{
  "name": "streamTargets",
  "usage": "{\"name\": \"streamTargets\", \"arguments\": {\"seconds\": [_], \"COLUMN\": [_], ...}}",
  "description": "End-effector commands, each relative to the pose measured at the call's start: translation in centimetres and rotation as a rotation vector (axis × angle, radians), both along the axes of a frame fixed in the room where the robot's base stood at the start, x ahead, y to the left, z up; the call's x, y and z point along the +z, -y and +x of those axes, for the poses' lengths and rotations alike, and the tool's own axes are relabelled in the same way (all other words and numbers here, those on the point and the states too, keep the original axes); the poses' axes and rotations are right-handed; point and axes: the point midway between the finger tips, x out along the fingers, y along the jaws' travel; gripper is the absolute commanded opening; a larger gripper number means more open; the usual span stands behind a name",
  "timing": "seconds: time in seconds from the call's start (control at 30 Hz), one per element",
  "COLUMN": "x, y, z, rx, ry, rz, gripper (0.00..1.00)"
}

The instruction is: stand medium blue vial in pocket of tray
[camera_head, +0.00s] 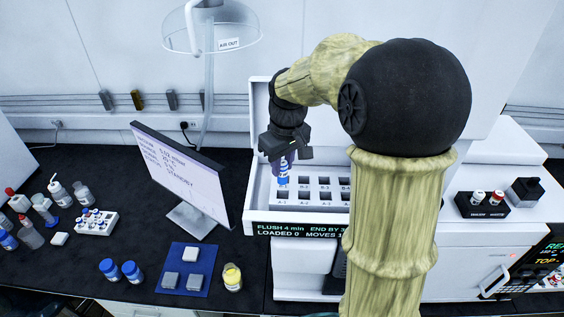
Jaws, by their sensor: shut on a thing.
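My gripper (285,153) is shut on a blue vial (284,172) and points down over the tray. The vial hangs about upright, with its lower end over or at the left end of the tray's back row; I cannot tell whether it is in a pocket or above it. The white tray (312,202) has two rows of dark square pockets with labels such as A-1 and B-3. The pockets I can see look empty. My arm hides the tray's right part.
The tray sits in an open white instrument (260,120) with raised side walls. A monitor (180,170) stands to the left. A small rack (95,222), two blue-capped bottles (132,271) and a yellow-capped jar (232,277) are on the dark bench. A black holder (482,206) is right.

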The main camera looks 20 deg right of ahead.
Motion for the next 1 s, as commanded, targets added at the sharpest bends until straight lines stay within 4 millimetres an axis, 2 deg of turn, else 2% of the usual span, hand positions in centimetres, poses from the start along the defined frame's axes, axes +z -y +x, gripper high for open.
{"name": "streamTargets", "arguments": {"seconds": [0.2, 0.4, 1.0], "x": [-2.1, -3.3, -3.4], "y": [0.0, -0.1, -0.1], "z": [0.0, 0.0, -0.2], "rx": [0.000, 0.002, 0.002], "ry": [0.000, 0.000, -0.001], "rz": [0.000, 0.000, -0.001], "gripper": [0.02, 0.02, 0.02]}}
